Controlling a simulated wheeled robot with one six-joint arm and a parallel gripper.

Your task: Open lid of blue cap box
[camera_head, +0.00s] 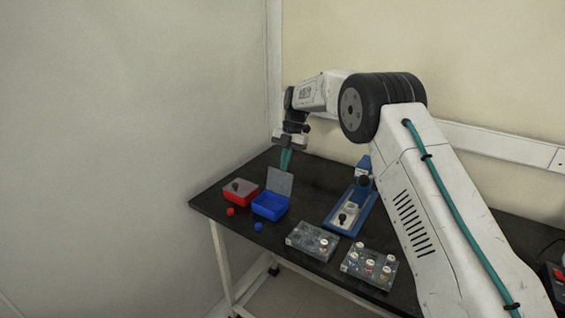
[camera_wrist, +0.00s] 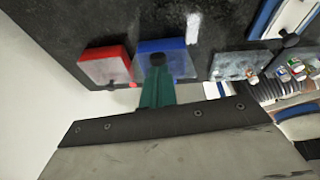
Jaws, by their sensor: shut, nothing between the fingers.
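The blue box (camera_head: 270,206) stands on the dark table with its open side up. Its grey translucent lid (camera_head: 281,181) stands raised at the back edge. My gripper (camera_head: 286,160) has teal fingers pointing down, shut and empty, just above the lid's top edge; I cannot tell whether they touch it. In the wrist view the shut fingers (camera_wrist: 157,82) overlap the blue box (camera_wrist: 176,45) and hide part of it. A small blue cap (camera_head: 258,227) lies on the table in front of the box.
A red box (camera_head: 240,193) with its lid down stands left of the blue box, with a red cap (camera_head: 230,211) before it. Two vial racks (camera_head: 313,241) (camera_head: 369,266) and a blue-based device (camera_head: 350,208) stand to the right. A wall is at the left.

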